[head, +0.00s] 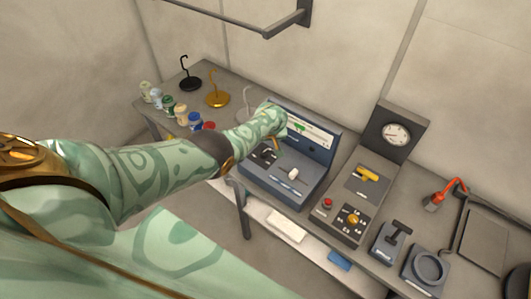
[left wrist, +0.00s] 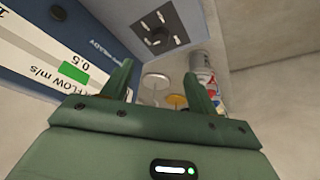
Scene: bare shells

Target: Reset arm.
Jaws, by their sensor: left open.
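My left arm (head: 165,175) reaches in from the left across the workbench. Its gripper (head: 277,122) is at the upper left of a blue-grey console (head: 313,150), in front of the console's upright panel. In the left wrist view the two green fingers (left wrist: 158,88) stand apart with nothing between them. Whether the fingers touch the panel cannot be told. My right gripper is not in view.
Several small jars (head: 168,104) and hook stands (head: 217,98) stand at the bench's left. A dial gauge (head: 396,134), a control panel with a yellow handle (head: 367,174) and a red-orange tool (head: 437,200) are to the right. A wall rail (head: 235,20) hangs above.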

